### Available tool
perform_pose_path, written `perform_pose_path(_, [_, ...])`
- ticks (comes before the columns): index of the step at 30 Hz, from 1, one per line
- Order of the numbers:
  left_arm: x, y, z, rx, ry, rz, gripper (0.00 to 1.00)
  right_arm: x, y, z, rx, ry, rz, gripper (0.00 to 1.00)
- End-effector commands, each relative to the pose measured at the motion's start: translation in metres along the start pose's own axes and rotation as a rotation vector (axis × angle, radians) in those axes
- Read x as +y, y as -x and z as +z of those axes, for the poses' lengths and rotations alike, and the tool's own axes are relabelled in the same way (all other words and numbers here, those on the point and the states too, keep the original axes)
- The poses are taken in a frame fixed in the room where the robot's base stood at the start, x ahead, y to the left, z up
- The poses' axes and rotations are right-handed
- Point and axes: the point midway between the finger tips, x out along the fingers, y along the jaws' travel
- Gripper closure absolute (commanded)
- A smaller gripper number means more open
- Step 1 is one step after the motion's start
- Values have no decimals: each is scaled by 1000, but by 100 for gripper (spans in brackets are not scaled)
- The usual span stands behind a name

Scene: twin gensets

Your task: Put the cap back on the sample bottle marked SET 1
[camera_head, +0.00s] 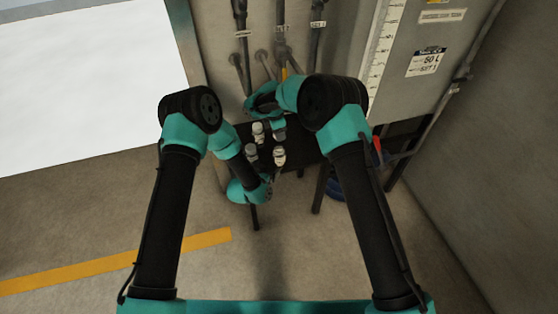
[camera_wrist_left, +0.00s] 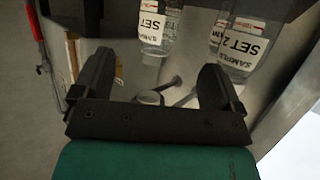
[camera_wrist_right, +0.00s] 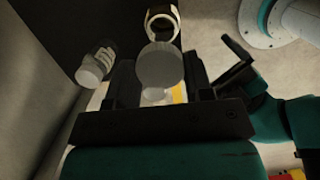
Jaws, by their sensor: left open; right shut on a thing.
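Two clear sample bottles with white labels show in the left wrist view: SET 1 (camera_wrist_left: 152,27) and SET 2 (camera_wrist_left: 240,45). My left gripper (camera_wrist_left: 160,78) is open and empty in front of them; in the head view (camera_head: 266,180) it is low, beside the dark shelf. My right gripper (camera_wrist_right: 160,80) is shut on a round grey cap (camera_wrist_right: 160,63), seen face on. A pale ring like an open bottle neck (camera_wrist_right: 162,20) lies just beyond the cap. Which bottle that neck belongs to cannot be told. The head view shows the right gripper (camera_head: 279,122) above the shelf.
The small dark shelf (camera_head: 300,148) carries several pale bottle-like things close together. A capped-looking bottle (camera_wrist_right: 95,67) stands left in the right wrist view. Pipes with labels (camera_head: 240,35) and a grey tank (camera_head: 425,60) stand behind. Open floor lies in front.

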Motion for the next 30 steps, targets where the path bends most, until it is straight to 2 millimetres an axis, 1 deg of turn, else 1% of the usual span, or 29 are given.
perform_pose_path(5, [0,-1,0,-1,1,0,9,0,0,0,0,-1,0,74])
perform_pose_path(11, [0,-14,0,0,1,0,9,0,0,0,0,-2,0,74])
perform_pose_path(14, [0,-26,0,1,1,0,9,0,0,0,0,-2,0,74])
perform_pose_path(27, [0,-92,0,0,1,-1,9,0,0,0,0,-2,0,74])
perform_pose_path(30, [0,-104,1,-1,1,0,9,0,0,0,0,-2,0,74])
